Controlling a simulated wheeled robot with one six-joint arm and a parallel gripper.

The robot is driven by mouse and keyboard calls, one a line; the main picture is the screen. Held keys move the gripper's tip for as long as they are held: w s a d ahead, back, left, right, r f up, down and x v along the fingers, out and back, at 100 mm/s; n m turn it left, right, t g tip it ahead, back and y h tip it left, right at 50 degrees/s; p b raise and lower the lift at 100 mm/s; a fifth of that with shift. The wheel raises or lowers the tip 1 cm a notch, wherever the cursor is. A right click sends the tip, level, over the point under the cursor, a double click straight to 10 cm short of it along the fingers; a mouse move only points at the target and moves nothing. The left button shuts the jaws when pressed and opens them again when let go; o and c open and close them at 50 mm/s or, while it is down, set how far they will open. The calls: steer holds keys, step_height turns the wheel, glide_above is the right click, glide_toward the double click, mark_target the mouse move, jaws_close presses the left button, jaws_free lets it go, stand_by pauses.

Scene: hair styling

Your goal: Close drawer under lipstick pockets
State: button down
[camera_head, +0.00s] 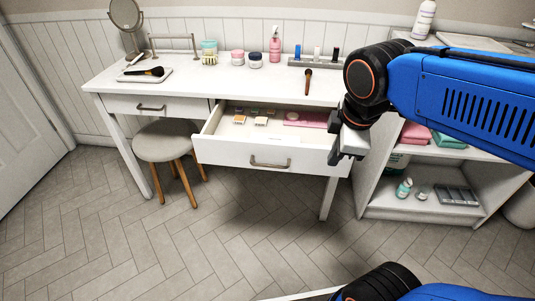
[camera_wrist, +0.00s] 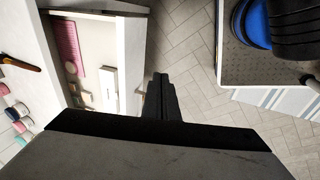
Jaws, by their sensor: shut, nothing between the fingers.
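The white drawer (camera_head: 233,153) under the lipstick pockets stands pulled out of the white vanity table, with its bar handle (camera_head: 270,163) on the front panel. Inside it are small makeup items and a pink flat case (camera_head: 306,119). The lipstick holder (camera_head: 313,62) stands on the tabletop above, with several lipsticks upright in it. My gripper (camera_head: 340,157) is shut and empty, by the right end of the drawer front. In the wrist view my gripper (camera_wrist: 160,82) is beside the outer face of the open drawer (camera_wrist: 131,60). I cannot tell if it touches.
A second drawer (camera_head: 130,105) at the left is shut. A round stool (camera_head: 166,141) stands left of the open drawer. A brush (camera_head: 308,80) lies on the tabletop. An open shelf unit (camera_head: 400,206) stands at the right.

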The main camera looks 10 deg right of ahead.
mark_target(279, 150)
steer(key=w+a+r+n+g, duration=0.1)
steer(key=w+a+n, duration=0.2)
steer(key=a+n, duration=0.45)
steer(key=w+a+r+n, duration=0.2)
steer(key=a+n, duration=0.3)
steer(key=n, duration=0.6)
steer(key=shift+m+h, duration=0.25)
steer(key=shift+h, duration=0.15)
steer(key=w+f, duration=0.1)
steer(key=f, duration=0.2)
steer(key=w+d+f, duration=0.1)
steer(key=w+f, duration=0.1)
steer(key=f, duration=0.1)
steer(key=w+f, duration=0.2)
steer(key=f, duration=0.2)
steer(key=shift+w+d, duration=0.15)
steer(key=shift+d, duration=0.05)
steer(key=shift+w+d, duration=0.15)
steer(key=shift+w, duration=0.35)
steer(key=shift+w, duration=0.1)
steer(key=w+d, duration=0.2)
steer(key=w, duration=0.4)
steer(key=w+d, duration=0.2)
steer(key=w, duration=0.4)
steer(key=w+d, duration=0.1)
steer(key=w, duration=0.6)
steer(key=shift+d, duration=0.4)
steer(key=shift+s+a, duration=0.1)
steer(key=shift+s, duration=0.05)
